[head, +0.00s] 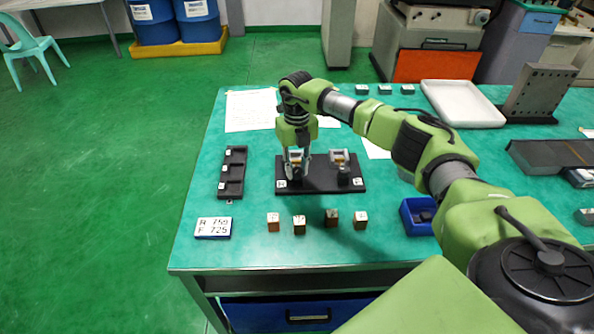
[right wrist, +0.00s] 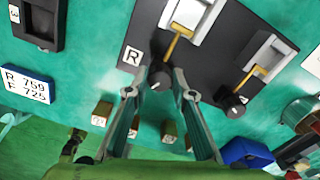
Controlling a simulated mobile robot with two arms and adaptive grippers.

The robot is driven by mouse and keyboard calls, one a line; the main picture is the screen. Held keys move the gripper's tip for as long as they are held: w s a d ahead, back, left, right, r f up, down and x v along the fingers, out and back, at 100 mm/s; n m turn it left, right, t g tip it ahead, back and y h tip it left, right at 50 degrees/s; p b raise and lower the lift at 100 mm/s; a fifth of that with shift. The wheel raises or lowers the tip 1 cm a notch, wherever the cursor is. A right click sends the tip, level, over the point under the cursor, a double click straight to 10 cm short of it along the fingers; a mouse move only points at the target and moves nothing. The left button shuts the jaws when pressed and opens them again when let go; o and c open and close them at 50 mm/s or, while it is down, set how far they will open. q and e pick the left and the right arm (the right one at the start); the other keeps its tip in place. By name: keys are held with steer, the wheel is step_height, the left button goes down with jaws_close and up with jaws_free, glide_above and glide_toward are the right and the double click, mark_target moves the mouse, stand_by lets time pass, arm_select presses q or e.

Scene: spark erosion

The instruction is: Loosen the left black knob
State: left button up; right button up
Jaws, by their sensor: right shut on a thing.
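The left black knob (right wrist: 160,77) sits on a black plate (head: 320,180) beside the "R" label (right wrist: 132,56). My right gripper (head: 294,176) reaches down over the plate's left half. In the right wrist view its two fingers (right wrist: 158,84) stand on either side of the left knob, shut on it. In the head view the gripper mostly hides this knob. The right black knob (head: 343,179) stands free on the plate's right half, and it also shows in the right wrist view (right wrist: 234,106). My left gripper is not in view.
Several small wooden blocks (head: 273,222) stand in a row in front of the plate. A sign reading "R 759, F 725" (head: 213,228) and a black tray (head: 231,187) lie to the left. A blue bin (head: 418,217) stands at the right.

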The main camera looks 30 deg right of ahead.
mark_target(297, 170)
steer(key=n+b, duration=0.1)
steer(key=n, duration=0.3)
steer(key=shift+n, duration=0.4)
stand_by(0.4)
steer(key=o, duration=1.1)
steer(key=shift+b, duration=0.3)
step_height(297, 170, up, 12)
